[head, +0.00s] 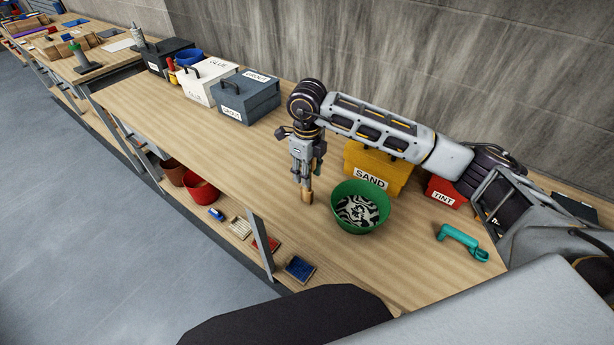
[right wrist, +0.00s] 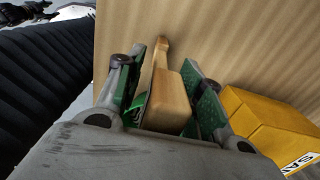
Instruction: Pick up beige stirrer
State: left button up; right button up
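The beige stirrer (right wrist: 172,92) is between the two fingers of my right gripper (right wrist: 166,98) in the right wrist view, with green pads close against both its sides. Its wide block is near the palm and a narrower end reaches away. In the head view my right gripper (head: 305,182) points down over the table, and a short beige end of the stirrer (head: 307,196) shows below the fingertips. I cannot tell whether this end touches the table. The rest is hidden by the fingers.
A green bowl (head: 336,221) with black and white contents stands just right of the gripper. A yellow SAND box (head: 374,184), red TINT box (head: 441,192) and teal tool (head: 462,240) are further right. Grey (head: 247,97) and white (head: 203,82) boxes stand left; bare wood lies between.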

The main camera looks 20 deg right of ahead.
jog(key=shift+f, duration=0.35)
jog(key=shift+c, duration=0.4)
grip_shut()
